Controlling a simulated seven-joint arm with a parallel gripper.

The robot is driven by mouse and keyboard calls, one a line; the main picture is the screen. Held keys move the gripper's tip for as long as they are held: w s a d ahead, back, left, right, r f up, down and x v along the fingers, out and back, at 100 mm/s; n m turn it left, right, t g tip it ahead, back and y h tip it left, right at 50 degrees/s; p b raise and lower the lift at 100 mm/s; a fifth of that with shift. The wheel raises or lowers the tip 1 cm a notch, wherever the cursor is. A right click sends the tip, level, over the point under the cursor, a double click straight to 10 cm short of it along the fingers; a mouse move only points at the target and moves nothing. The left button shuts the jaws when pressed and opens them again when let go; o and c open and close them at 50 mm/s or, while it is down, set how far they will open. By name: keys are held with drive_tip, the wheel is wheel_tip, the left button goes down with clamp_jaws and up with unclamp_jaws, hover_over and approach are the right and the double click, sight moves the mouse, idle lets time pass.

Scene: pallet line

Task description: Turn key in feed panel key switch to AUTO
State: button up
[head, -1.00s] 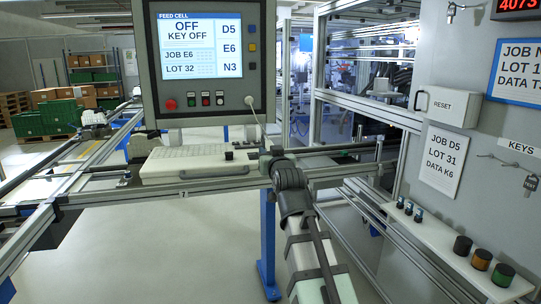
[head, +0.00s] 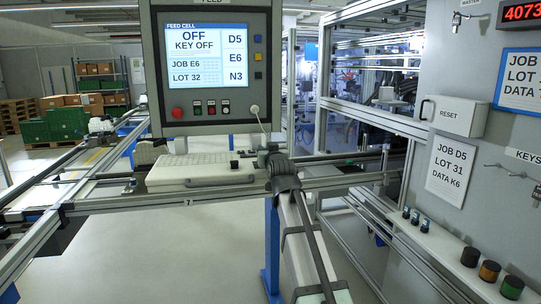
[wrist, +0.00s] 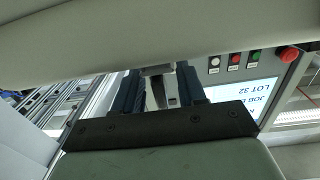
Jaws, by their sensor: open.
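The grey feed panel (head: 207,15) stands at the upper middle of the head view; its screen (head: 206,56) reads OFF and KEY OFF. The panel also shows upside down at the right of the wrist view (wrist: 284,88). My gripper's dark fingers (wrist: 158,92) are apart in the wrist view, left of the panel buttons. A small grey part shows between them; I cannot tell what it is. In the head view my arm ends below the panel's lower right corner, and the fingers cannot be made out.
A cream case (head: 198,178) lies on the rail below the panel. A RESET box (head: 459,115), key hooks and a shelf of knobs (head: 435,240) are on the right wall. A pale surface fills the wrist view's top.

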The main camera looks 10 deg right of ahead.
drive_tip(key=shift+w, duration=0.5)
clamp_jaws()
